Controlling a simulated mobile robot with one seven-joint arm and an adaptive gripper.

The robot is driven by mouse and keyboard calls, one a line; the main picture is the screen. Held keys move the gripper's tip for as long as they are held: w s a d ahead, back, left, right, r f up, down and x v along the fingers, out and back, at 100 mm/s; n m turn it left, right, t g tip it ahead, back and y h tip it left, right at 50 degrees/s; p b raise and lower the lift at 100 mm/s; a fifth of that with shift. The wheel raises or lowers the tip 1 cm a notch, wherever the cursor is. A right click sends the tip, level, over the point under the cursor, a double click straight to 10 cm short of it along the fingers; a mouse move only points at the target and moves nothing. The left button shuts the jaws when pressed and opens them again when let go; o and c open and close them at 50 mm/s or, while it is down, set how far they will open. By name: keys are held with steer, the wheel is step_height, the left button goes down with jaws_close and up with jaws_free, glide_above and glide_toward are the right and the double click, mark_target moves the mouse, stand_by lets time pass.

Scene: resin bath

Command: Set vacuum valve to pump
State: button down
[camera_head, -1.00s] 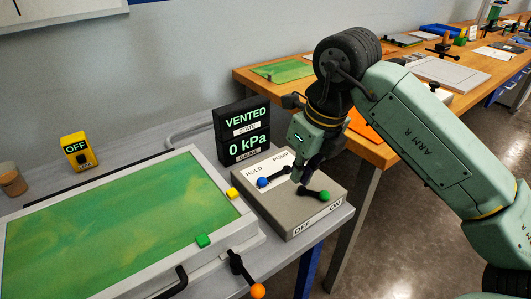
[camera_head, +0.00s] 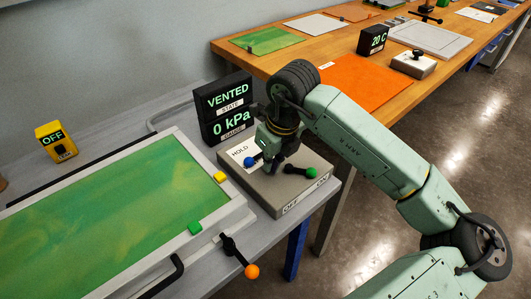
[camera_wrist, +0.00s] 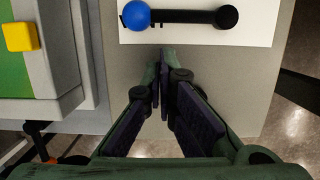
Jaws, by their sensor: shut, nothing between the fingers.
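The vacuum valve lever has a blue ball (camera_head: 249,162) on a black arm, set on a white plate on top of the grey control box (camera_head: 278,202). In the wrist view the blue ball (camera_wrist: 136,15) is at the left end of the lever and the black pivot (camera_wrist: 226,17) at the right. My gripper (camera_wrist: 163,60) is shut and empty, its fingertips beside the lever and apart from it in the picture. In the head view my gripper (camera_head: 270,163) covers the PUMP word and much of the lever.
A green-knobbed lever (camera_head: 311,173) sits by the OFF/ON label on the same box. The display (camera_head: 228,112) behind reads VENTED and 0 kPa. A framed green bath (camera_head: 110,215) and an orange-knobbed handle (camera_head: 251,271) lie to the left and front.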

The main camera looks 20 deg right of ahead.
mark_target(260, 155)
steer(key=shift+w+a+f, duration=0.1)
steer(key=shift+w+a, duration=0.05)
steer(key=shift+w, duration=0.25)
steer(key=shift+w+a+f, duration=0.1)
steer(key=shift+w, duration=0.3)
steer(key=shift+w+a+f, duration=0.1)
steer(key=shift+w+a, duration=0.05)
steer(key=shift+w, duration=0.05)
steer(key=shift+s+m+b, duration=0.1)
steer(key=shift+m+b, duration=0.2)
steer(key=shift+a, duration=0.1)
